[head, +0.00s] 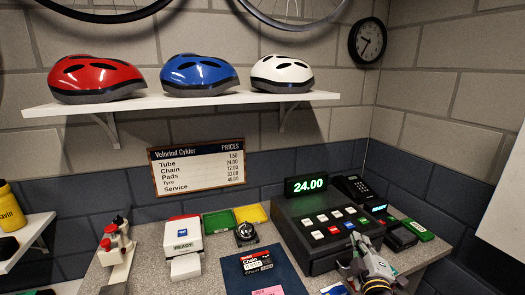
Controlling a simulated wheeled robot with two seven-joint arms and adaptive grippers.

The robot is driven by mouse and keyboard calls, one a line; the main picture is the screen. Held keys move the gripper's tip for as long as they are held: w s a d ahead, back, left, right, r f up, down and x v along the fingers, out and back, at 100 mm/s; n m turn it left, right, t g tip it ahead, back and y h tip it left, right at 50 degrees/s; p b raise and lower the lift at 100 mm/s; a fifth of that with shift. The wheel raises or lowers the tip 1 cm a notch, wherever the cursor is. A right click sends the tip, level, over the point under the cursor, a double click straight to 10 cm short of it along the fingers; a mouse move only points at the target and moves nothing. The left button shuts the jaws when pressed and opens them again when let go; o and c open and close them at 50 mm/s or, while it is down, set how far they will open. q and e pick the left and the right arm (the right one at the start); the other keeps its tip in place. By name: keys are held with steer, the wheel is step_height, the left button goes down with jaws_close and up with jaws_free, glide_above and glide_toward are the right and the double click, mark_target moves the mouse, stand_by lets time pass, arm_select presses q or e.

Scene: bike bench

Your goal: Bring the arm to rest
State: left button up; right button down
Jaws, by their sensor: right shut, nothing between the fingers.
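My right gripper (358,246) is at the lower right, in front of the dark cash register (312,234). Its fingers are shut with nothing between them. It overlaps the register's front right corner in the picture; I cannot tell whether it touches. My left gripper is not in this view.
A phone (352,188) and green box (419,230) stand right. Helmets (199,75) sit on the shelf above.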

steer(key=s+f+m+g, duration=0.6)
steer(key=s+f+g, duration=0.3)
steer(key=f, duration=0.5)
steer(key=s+a+f+m+g+y, duration=0.2)
steer(key=s+a+f+g, duration=0.15)
steer(key=s, duration=0.45)
steer(key=s+a+f+m+g+y, duration=0.1)
steer(key=s+a+f+g, duration=0.15)
steer(key=s+f, duration=0.55)
steer(key=f, duration=1.4)
steer(key=s+f, duration=0.2)
steer(key=f, duration=1.4)
steer(key=s+d+f+g, duration=0.1)
steer(key=s+d+f, duration=0.1)
steer(key=s+f, duration=0.7)
steer(key=s+d+f, duration=0.2)
steer(key=s+f, duration=0.8)
steer(key=s, duration=0.3)
steer(key=shift+f+g, duration=0.3)
steer(key=shift+g, duration=0.1)
